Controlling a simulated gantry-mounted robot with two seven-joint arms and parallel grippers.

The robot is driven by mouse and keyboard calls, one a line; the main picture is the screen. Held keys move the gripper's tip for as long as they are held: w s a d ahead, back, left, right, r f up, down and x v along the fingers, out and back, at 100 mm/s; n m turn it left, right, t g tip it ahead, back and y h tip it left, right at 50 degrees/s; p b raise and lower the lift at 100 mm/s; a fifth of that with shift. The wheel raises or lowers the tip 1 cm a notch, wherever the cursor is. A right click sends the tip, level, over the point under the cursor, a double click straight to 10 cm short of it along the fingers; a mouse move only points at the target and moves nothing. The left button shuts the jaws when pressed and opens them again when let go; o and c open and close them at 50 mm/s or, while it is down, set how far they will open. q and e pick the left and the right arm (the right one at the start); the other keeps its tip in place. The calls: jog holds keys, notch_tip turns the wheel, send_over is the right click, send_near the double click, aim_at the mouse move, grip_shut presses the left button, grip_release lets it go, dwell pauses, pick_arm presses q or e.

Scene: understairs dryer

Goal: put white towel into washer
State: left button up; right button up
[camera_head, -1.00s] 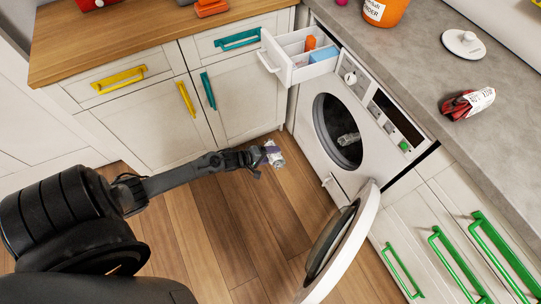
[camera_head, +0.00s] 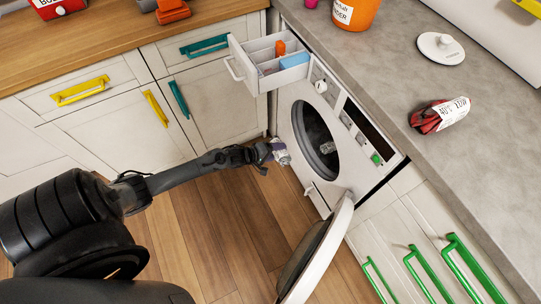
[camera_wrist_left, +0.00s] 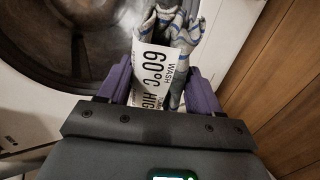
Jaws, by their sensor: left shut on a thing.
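My left gripper (camera_head: 271,153) is shut on a white towel with blue stripes (camera_head: 281,151). In the left wrist view the towel (camera_wrist_left: 178,35) is bunched between the purple fingers (camera_wrist_left: 160,88), with a paper tag reading "WASH 60°C HIGH". The gripper holds it just left of the front of the washer (camera_head: 350,175), above the floor. The washer's round door (camera_head: 318,245) is swung open, and its dark drum opening (camera_head: 313,128) faces the gripper. A small pale bundle (camera_head: 327,147) shows inside the opening. My right gripper is not in view.
The washer's detergent drawer (camera_head: 262,72) is pulled out above the opening. The open door stands low, to the right of my gripper. Wooden floor (camera_head: 215,225) is clear.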

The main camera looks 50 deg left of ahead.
pick_arm(q)
jog(key=w+d+f+b, duration=0.2)
jog(key=w+d+b, duration=0.1)
jog(key=w+b, duration=1)
jog(key=w+d+f+b, duration=0.1)
jog(key=w+d+b, duration=0.2)
jog(key=w+b, duration=0.9)
jog(key=w, duration=0.5)
jog(key=shift+w+f+b, duration=0.2)
jog(key=shift+f+b, duration=0.15)
jog(key=shift+f, duration=0.05)
jog(key=shift+f+b, duration=2.2)
jog(key=shift+f, duration=1.25)
